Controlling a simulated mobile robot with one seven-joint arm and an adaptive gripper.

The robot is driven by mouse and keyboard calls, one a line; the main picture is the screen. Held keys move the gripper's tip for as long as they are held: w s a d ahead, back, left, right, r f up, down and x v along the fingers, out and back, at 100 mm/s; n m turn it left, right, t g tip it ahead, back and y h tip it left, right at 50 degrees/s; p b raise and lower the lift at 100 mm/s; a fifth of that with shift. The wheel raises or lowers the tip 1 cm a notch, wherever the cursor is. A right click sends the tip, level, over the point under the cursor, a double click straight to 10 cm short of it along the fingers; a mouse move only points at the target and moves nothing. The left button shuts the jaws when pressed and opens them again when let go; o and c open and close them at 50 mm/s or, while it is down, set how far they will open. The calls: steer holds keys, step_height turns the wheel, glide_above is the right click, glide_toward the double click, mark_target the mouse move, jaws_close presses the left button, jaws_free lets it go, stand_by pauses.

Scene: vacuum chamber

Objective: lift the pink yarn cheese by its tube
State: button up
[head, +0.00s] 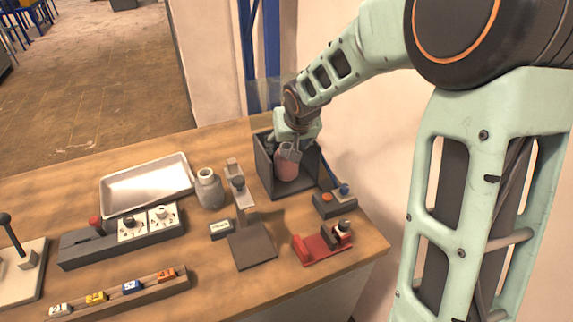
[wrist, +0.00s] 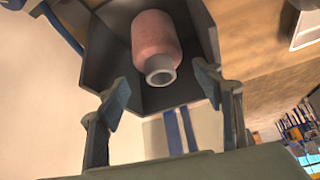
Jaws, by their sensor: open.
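The pink yarn cheese (head: 286,168) sits inside a dark open-fronted box (head: 267,175) at the back right of the table. In the wrist view the pink yarn body (wrist: 156,36) shows whole, with its pale grey tube (wrist: 160,73) sticking out towards my gripper. My gripper (head: 291,152) reaches into the box from above and hides part of the cheese in the head view. In the wrist view my gripper (wrist: 163,92) is open, with one finger to each side of the tube's line. No finger visibly touches the tube.
The walls of the dark box (wrist: 110,60) stand close around my gripper. A grey jar (head: 209,190) and a grey stand (head: 252,246) are left of the box. A dark button box (head: 335,205) and a red fixture (head: 318,248) stand in front of it.

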steer(key=x, duration=0.4)
steer(key=shift+w+f, duration=0.25)
steer(key=shift+f, duration=0.05)
steer(key=c, duration=1.4)
steer(key=shift+c, duration=0.2)
steer(key=shift+s+r, duration=0.1)
steer(key=shift+r, duration=0.05)
